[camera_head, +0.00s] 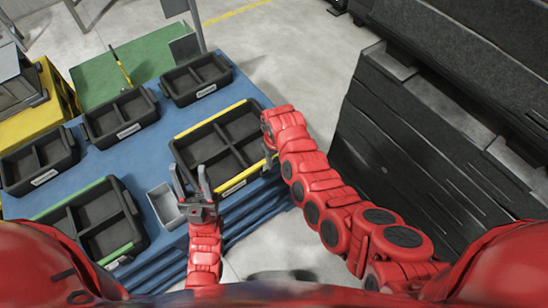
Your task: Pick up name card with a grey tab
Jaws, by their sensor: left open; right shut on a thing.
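I cannot make out a name card with a grey tab in the head view. My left gripper (191,172) is open and points away from me, at the front left corner of the black bin with yellow edges (222,118). Nothing shows between its fingers. My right gripper (268,146) is at the right end of that bin. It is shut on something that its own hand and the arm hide. A small light grey box (163,205) stands on the blue table left of my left gripper; its contents are too small to tell.
The blue table (150,165) carries several black divided bins with white labels. A bin with green edges (100,215) stands at the front left. A green board (135,65) lies at the back. Large dark panels (420,150) stand at the right, with grey floor between.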

